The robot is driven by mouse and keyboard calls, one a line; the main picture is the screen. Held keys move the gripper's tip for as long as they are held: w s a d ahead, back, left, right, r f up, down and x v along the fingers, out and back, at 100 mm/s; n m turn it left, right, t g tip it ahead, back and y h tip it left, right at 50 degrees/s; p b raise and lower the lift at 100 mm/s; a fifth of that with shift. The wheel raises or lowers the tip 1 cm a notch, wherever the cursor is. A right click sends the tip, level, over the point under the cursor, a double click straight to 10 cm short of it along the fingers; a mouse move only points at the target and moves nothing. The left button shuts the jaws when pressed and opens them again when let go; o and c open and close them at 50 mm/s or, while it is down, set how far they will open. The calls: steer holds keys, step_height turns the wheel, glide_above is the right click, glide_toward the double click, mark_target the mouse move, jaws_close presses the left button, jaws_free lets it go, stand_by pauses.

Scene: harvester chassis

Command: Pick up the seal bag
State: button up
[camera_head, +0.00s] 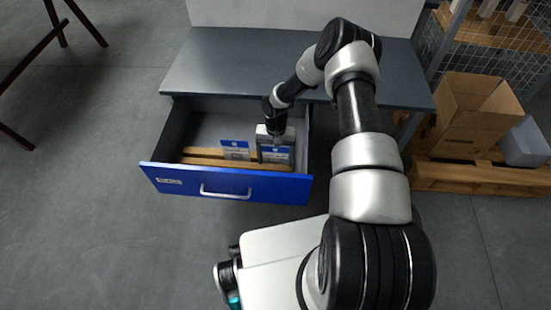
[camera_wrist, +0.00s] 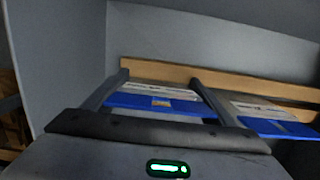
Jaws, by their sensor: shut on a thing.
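Two flat packets with blue and white faces, which look like seal bags, are in the open blue drawer (camera_head: 171,176). My gripper (camera_head: 275,157) reaches down into the drawer and is shut on the right-hand seal bag (camera_head: 275,150). In the wrist view this bag (camera_wrist: 150,101) spans the space between my two fingers (camera_wrist: 158,82). The other bag (camera_head: 235,150) stands just to the left in the head view. It shows to the right of my fingers in the wrist view (camera_wrist: 275,127). The gripper hides part of the held bag in the head view.
Wooden strips (camera_head: 200,156) run across the drawer by the bags. The drawer's walls stand close around my gripper, and a grey worktop (camera_head: 235,65) is above and behind. A cardboard box (camera_head: 470,115) sits on a pallet at right.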

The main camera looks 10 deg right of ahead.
step_height(320, 180, up, 10)
steer(key=shift+p, duration=1.25)
steer(key=shift+r, duration=0.25)
steer(key=s+r+n+p, duration=0.1)
steer(key=s+r+p, duration=0.3)
steer(key=r+p, duration=0.7)
steer(key=s+r+n+p, duration=0.2)
steer(key=r+p, duration=0.8)
steer(key=r, duration=2.3)
steer(key=shift+s+r+n+p, duration=0.25)
steer(key=shift+s+n+p, duration=0.1)
steer(key=shift+s, duration=0.55)
steer(key=shift+f, duration=0.1)
